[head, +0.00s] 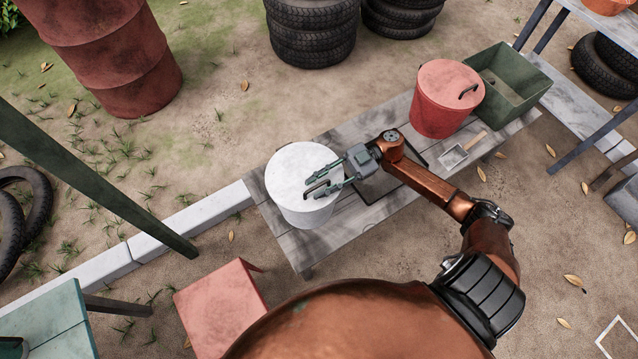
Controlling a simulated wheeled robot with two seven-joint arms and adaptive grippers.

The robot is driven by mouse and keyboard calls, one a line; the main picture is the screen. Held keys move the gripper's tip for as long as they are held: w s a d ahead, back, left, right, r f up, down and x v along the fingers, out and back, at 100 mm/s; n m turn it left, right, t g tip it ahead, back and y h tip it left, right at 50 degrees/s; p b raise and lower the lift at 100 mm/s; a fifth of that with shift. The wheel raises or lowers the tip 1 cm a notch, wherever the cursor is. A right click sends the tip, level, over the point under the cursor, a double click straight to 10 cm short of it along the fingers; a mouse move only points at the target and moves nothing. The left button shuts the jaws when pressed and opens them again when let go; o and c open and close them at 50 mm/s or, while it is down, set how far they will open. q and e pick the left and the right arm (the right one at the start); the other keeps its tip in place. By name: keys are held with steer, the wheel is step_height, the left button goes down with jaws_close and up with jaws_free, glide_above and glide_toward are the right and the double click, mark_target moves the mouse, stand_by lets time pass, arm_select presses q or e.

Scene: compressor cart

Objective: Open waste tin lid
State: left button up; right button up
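A white round tin (303,214) with its lid (290,162) on stands at the left end of a grey wooden bench. A dark handle (316,188) sits on the lid's near right part. My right gripper (315,186) reaches in from the right over this lid. Its two fingers are apart, one on each side of the handle; I cannot tell whether they touch it. A red tin (437,116) with its lid (450,82) on and a dark handle (468,91) stands further right on the bench. I cannot tell which tin is the waste tin. My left gripper is not in view.
The bench (359,228) also holds a green open bin (513,78) and a small scoop (456,154) with a wooden handle. A dark flat tray or mat (374,188) lies under my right forearm. A red stool (222,304) stands at the near left. Tyres (313,32) are stacked behind.

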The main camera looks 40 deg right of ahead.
steer(key=shift+d, duration=0.1)
jaws_close()
stand_by(0.6)
